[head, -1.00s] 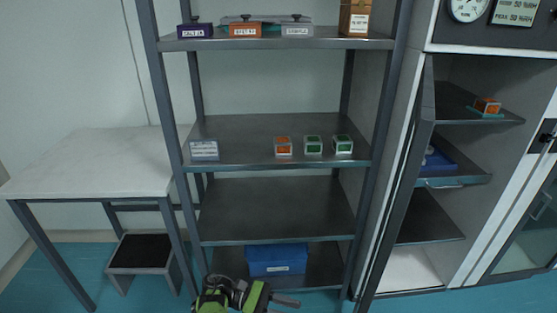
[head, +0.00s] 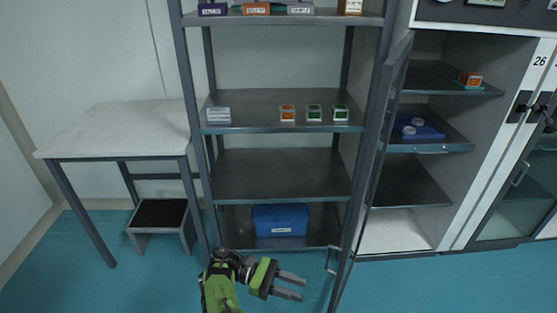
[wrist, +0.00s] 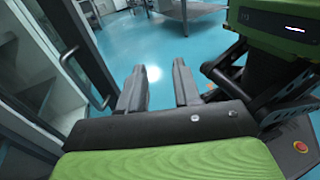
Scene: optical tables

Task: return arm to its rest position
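My gripper (head: 289,286) is low in front of the shelf rack in the head view, with its two grey fingers pointing right. In the wrist view my gripper (wrist: 158,88) shows its two dark fingers apart, with blue floor between them and nothing held. My green arm is folded low at the bottom of the head view. The gripper touches nothing that I can see.
A metal shelf rack (head: 280,174) holds small orange and green boxes and a blue bin (head: 280,220). An open cabinet door (head: 372,180) stands right of my gripper. A white table (head: 120,130) and a step stool (head: 160,218) are at left. Blue floor (head: 110,290) is clear in front.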

